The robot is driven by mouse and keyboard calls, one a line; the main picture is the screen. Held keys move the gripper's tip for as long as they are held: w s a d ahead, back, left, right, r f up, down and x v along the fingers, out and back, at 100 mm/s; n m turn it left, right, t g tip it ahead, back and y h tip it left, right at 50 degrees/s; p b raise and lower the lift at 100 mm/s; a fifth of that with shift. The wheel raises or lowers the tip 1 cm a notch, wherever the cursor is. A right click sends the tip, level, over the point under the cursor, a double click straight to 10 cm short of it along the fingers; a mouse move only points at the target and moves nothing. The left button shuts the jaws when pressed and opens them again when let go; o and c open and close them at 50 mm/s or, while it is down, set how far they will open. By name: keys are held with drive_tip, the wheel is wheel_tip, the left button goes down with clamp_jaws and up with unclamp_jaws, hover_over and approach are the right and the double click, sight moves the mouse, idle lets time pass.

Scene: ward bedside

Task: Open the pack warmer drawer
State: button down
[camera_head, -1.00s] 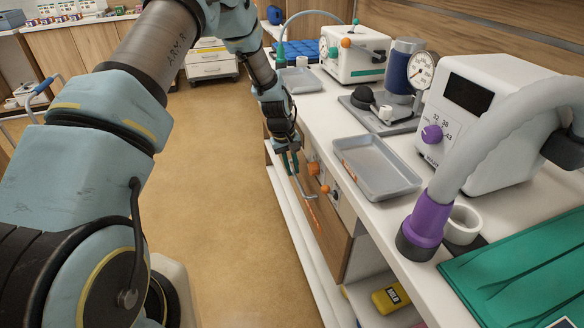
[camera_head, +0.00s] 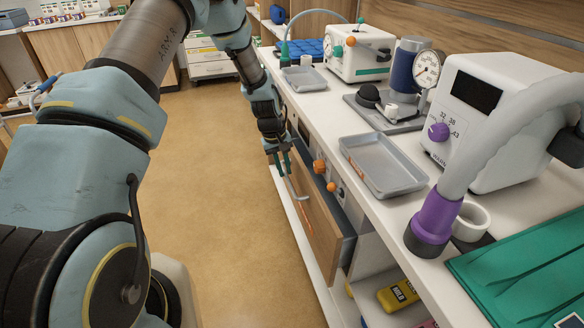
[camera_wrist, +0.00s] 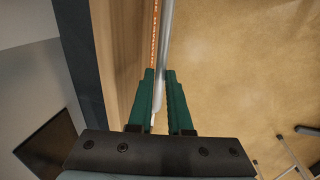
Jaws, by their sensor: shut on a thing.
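The pack warmer drawer (camera_head: 318,225) has a wooden front under the counter and stands partly pulled out, its grey side showing behind the front. Its metal bar handle (camera_head: 292,189) runs along the front. My gripper (camera_head: 284,170) is at the far end of the handle. In the wrist view the green fingers of my gripper (camera_wrist: 160,82) are closed around the handle (camera_wrist: 163,50), with the wooden drawer front (camera_wrist: 130,50) just to the left. The drawer's inside is mostly hidden.
Orange knobs (camera_head: 319,166) sit on the panel above the drawer. On the counter are a grey tray (camera_head: 380,166), a white device with a purple dial (camera_head: 438,132) and a purple-ended hose (camera_head: 433,222). A yellow box (camera_head: 398,295) lies on the shelf below. The floor (camera_head: 220,200) to the left is clear.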

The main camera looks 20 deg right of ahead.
drive_tip(key=w+a+b, duration=0.1)
drive_tip(key=w+a, duration=0.2)
drive_tip(key=a, duration=2.2)
drive_tip(key=shift+a, duration=0.3)
drive_tip(key=c, duration=0.8)
unclamp_jaws()
drive_tip(key=shift+w, duration=0.1)
drive_tip(key=shift+c, duration=0.2)
wheel_tip(320, 180, up, 11)
drive_tip(key=a+b, duration=0.1)
drive_tip(key=a, duration=0.1)
drive_tip(key=shift+f+b, duration=0.2)
drive_tip(key=shift+b, duration=0.2)
drive_tip(key=shift+w, duration=0.1)
